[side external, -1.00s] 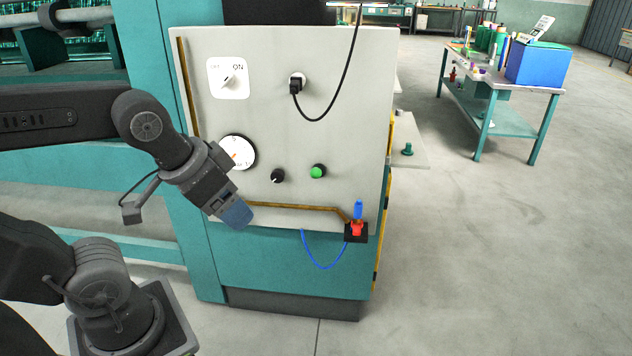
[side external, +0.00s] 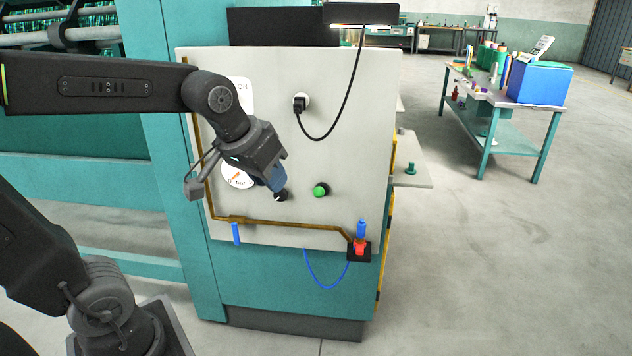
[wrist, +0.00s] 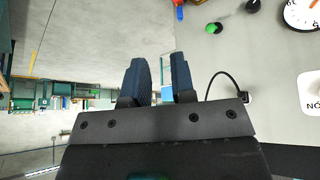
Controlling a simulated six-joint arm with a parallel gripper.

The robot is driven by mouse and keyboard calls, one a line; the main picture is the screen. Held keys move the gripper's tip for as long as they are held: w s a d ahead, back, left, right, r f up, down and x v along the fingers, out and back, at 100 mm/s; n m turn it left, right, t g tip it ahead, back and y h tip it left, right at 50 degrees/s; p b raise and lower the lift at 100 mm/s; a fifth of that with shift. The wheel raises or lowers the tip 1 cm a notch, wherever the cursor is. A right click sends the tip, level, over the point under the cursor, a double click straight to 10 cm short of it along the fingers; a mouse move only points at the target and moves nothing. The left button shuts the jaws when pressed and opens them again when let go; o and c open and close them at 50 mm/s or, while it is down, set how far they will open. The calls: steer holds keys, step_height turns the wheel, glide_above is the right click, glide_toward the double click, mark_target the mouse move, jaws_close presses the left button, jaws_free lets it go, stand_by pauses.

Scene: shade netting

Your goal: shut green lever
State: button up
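My gripper (side external: 277,180) is in front of the grey panel (side external: 345,165), over the upper part of a black knob (side external: 281,197). In the wrist view its two blue fingers (wrist: 160,75) stand apart with nothing between them. I see no clear green lever on the panel. The green part there is a round button (side external: 321,190), right of my gripper; it also shows in the wrist view (wrist: 213,28). A slim blue handle (side external: 236,234) hangs below the brown pipe (side external: 285,223) at lower left. A red valve part (side external: 360,247) with a blue top (side external: 361,228) is at lower right.
A gauge (side external: 236,176) is partly behind my arm. A black plug (side external: 300,104) with a hanging cable is higher on the panel. A small green knob (side external: 410,168) stands on a side shelf. A cluttered table (side external: 510,95) is at the back right; the floor between is clear.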

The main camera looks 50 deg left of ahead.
steer(key=w+a+n, duration=0.1)
steer(key=w+a, duration=0.1)
steer(key=w, duration=0.2)
steer(key=w+a+n, duration=0.1)
steer(key=w+a, duration=0.2)
steer(key=w, duration=0.1)
steer(key=w+a+n, duration=0.1)
steer(key=w+a, duration=0.2)
steer(key=w, duration=0.1)
steer(key=shift+a+f+n+y, duration=0.15)
steer(key=shift+f+n+y, duration=0.25)
jaws_close()
steer(key=w+a+f+n+y, duration=0.1)
steer(key=w+a+f+n, duration=0.2)
steer(key=w+a, duration=0.6)
step_height(320, 180, down, 2)
steer(key=shift+a+f+n+g, duration=0.25)
steer(key=shift+a+n+g, duration=0.05)
steer(key=shift+a, duration=0.65)
steer(key=shift+w, duration=0.1)
